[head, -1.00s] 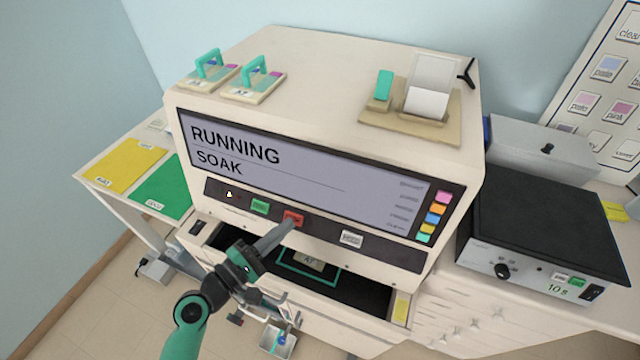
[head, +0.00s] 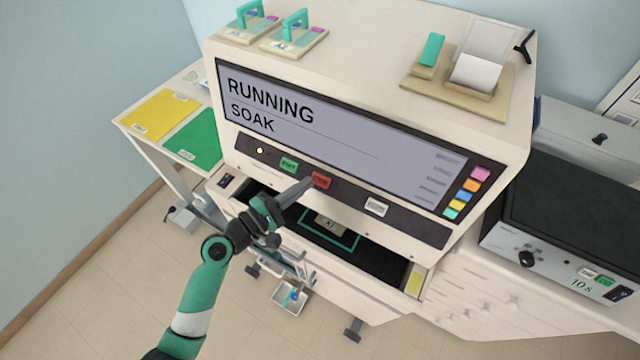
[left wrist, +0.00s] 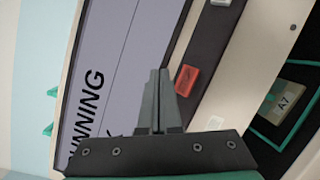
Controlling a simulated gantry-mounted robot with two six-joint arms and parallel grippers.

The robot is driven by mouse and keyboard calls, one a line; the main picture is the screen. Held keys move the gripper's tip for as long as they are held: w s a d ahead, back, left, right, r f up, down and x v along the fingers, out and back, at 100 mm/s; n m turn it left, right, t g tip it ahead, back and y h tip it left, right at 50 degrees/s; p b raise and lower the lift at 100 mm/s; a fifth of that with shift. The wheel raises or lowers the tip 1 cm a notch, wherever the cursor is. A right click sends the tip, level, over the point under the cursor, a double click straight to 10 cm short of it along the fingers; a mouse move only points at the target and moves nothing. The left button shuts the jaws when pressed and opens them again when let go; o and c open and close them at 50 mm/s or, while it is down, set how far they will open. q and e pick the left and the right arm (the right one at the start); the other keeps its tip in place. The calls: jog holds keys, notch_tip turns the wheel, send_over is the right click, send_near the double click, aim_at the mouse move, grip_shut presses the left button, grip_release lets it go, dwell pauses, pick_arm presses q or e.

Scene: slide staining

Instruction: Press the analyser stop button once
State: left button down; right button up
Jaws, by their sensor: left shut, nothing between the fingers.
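The analyser (head: 375,65) is a large cream machine whose screen (head: 330,125) reads RUNNING and SOAK. The red stop button (head: 321,180) sits on the dark strip below the screen, between a green button (head: 289,164) and a white button (head: 376,207). My left gripper (head: 308,183) is shut and empty, its tips close to the red button's left edge in the head view. In the left wrist view the red button (left wrist: 186,80) lies just right of the fingertips (left wrist: 159,75); whether they touch is unclear. My right gripper is not in view.
An open drawer (head: 385,268) under the buttons holds a framed item marked A7 (head: 328,226). Yellow (head: 160,114) and green (head: 191,137) mats lie on the left side table. A black-topped box (head: 575,200) stands at right.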

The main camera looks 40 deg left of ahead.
aim_at(323, 176)
pick_arm(q)
jog(key=shift+w+a+f+b, duration=0.2)
jog(key=shift+w+f+b, duration=0.45)
jog(key=shift+w+f, duration=0.2)
jog(key=shift+w+a+f+b, duration=0.2)
jog(key=shift+w+f+b, duration=0.45)
jog(key=shift+w+f, duration=0.15)
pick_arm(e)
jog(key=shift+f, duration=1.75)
pick_arm(q)
jog(key=shift+w+f, duration=0.25)
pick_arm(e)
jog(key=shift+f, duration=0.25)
pick_arm(q)
jog(key=shift+w+a+f+b, duration=0.1)
jog(key=shift+w+f+b, duration=0.15)
jog(key=shift+b, duration=0.25)
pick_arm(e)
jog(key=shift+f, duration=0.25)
pick_arm(q)
jog(key=shift+s, duration=0.1)
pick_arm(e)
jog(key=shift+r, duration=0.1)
pick_arm(q)
jog(key=shift+s+r+p, duration=0.45)
jog(key=shift+r+p, duration=0.1)
jog(key=shift+p, duration=0.2)
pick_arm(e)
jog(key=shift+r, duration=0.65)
